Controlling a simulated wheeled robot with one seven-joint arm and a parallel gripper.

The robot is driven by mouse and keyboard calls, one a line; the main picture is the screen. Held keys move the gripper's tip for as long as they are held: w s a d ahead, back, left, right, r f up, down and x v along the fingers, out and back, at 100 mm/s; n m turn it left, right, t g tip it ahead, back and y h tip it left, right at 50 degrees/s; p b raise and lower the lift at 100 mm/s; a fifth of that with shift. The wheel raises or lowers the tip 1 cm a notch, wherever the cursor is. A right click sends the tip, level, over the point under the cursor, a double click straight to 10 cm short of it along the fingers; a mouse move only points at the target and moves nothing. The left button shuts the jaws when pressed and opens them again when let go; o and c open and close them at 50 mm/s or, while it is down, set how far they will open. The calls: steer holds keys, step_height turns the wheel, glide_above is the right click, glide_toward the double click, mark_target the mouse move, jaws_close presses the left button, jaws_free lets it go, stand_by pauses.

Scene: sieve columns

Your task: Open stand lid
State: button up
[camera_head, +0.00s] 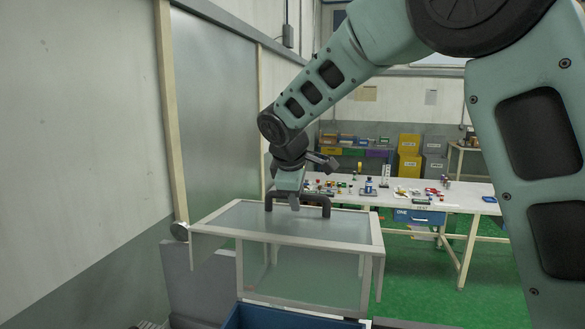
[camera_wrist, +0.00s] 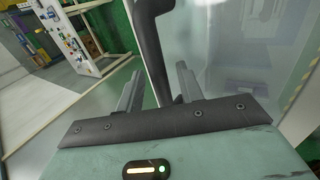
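The stand lid (camera_head: 345,226) is a clear panel box in a pale frame, at the lower middle of the head view. A black bar handle (camera_head: 318,200) stands on its top; it also shows in the wrist view (camera_wrist: 152,45). My gripper (camera_head: 293,200) points down at the handle's left half. In the wrist view my gripper (camera_wrist: 158,85) has its two fingers apart, with the handle's bar running between them. Gaps show on both sides of the bar, so the fingers do not seem to grip it. The lid's contents are hard to make out.
A blue container (camera_head: 280,318) sits below the lid's front. A white table (camera_head: 410,190) with several small items and a blue bin (camera_head: 419,217) stands behind to the right. A wall (camera_head: 80,110) runs along the left. Green floor (camera_head: 415,270) is free at the right.

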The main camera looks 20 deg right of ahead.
steer(key=b+v, duration=0.4)
steer(key=v, duration=1.2)
